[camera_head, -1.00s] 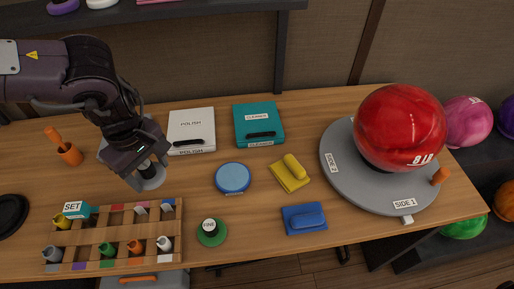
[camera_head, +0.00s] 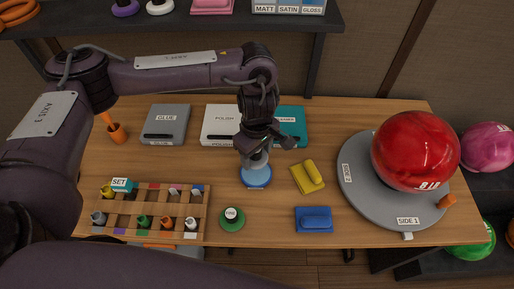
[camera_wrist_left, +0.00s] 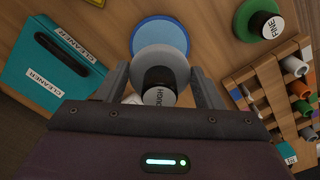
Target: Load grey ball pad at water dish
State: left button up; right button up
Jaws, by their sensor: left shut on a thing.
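My left gripper (camera_head: 257,150) is shut on the black knob of the grey ball pad (camera_head: 256,160). In the left wrist view the knob, labelled ROUGH, sits between the fingers (camera_wrist_left: 160,92), with the grey pad disc (camera_wrist_left: 160,58) beyond it. The water dish (camera_head: 257,179) is a round blue dish on the table, and it also shows in the left wrist view (camera_wrist_left: 160,26). The grey pad is over the dish and overlaps it in both views. Whether it touches the dish surface, I cannot tell. My right gripper is out of view.
A green FINE pad (camera_head: 232,218), yellow block (camera_head: 308,176) and blue block (camera_head: 314,219) lie nearby. Grey, white and teal cases (camera_head: 292,120) stand behind. A bottle rack (camera_head: 150,208) is at left. A red ball (camera_head: 415,150) rests on the grey turntable (camera_head: 365,205).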

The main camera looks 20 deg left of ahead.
aim_at(257, 173)
pick_arm(q)
jog(key=shift+f+b, duration=0.4)
jog(key=shift+f, duration=0.15)
notch_tip(257, 173, down, 4)
jog(key=b, duration=0.3)
jog(key=shift+r, duration=0.2)
jog(key=shift+f+b, duration=0.6)
jog(key=shift+f, duration=0.05)
jog(key=shift+f+b, duration=0.35)
jog(key=shift+f, duration=0.15)
dwell(0.5)
dwell(0.5)
